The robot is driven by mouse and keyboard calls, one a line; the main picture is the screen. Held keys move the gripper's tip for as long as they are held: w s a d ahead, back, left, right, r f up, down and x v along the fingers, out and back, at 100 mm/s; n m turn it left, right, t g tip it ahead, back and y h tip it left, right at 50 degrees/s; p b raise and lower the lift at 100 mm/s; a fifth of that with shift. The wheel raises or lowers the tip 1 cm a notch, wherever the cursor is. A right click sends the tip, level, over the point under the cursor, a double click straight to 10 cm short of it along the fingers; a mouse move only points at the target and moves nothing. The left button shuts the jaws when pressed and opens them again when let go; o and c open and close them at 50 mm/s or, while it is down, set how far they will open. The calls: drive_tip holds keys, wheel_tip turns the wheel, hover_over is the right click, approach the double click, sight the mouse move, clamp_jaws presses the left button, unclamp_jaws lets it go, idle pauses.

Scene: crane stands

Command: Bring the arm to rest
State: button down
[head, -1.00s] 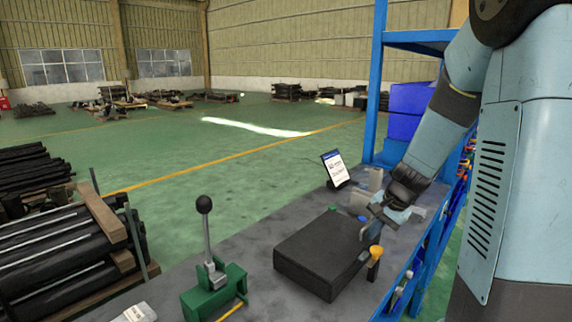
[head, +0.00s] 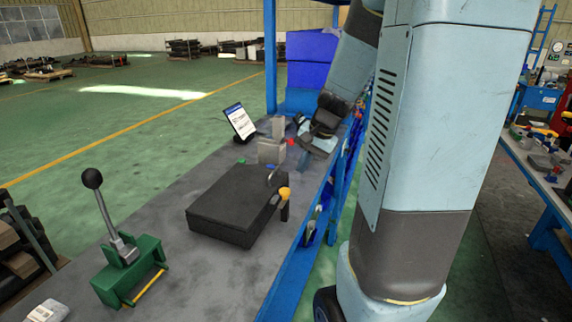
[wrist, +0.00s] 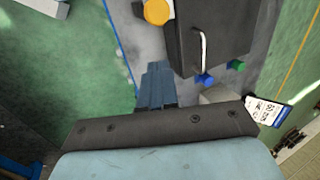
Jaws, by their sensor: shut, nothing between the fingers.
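My gripper (head: 303,127) hangs off the blue-grey arm over the right edge of the grey bench, beyond the black case. In the wrist view my gripper's fingers (wrist: 157,80) are together with nothing between them. They are beside the black case (head: 235,205) and appear apart from it. The case lies on the bench with a metal handle and a yellow-topped knob (head: 284,193) at its right side.
A green lever stand (head: 130,270) with a black ball knob is at the near left of the bench. Grey blocks (head: 270,150) and a tilted tablet (head: 239,121) stand behind the case. A blue rack (head: 270,60) borders the bench. Another table (head: 535,180) is at right.

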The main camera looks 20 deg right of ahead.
drive_tip(key=shift+s+d+r, duration=0.15)
drive_tip(key=shift+s+d, duration=0.5)
drive_tip(key=shift+s, duration=0.05)
drive_tip(key=shift+s+d+r, duration=0.1)
drive_tip(key=shift+s+d, duration=0.55)
drive_tip(key=shift+a+r, duration=0.1)
drive_tip(key=s+a+r+n+t+h, duration=0.2)
drive_tip(key=s+a+r+n+h, duration=0.1)
drive_tip(key=s+a+r+n, duration=0.6)
drive_tip(key=shift+s+a+r, duration=1.35)
drive_tip(key=shift+s+a, duration=0.6)
drive_tip(key=shift+s, duration=0.5)
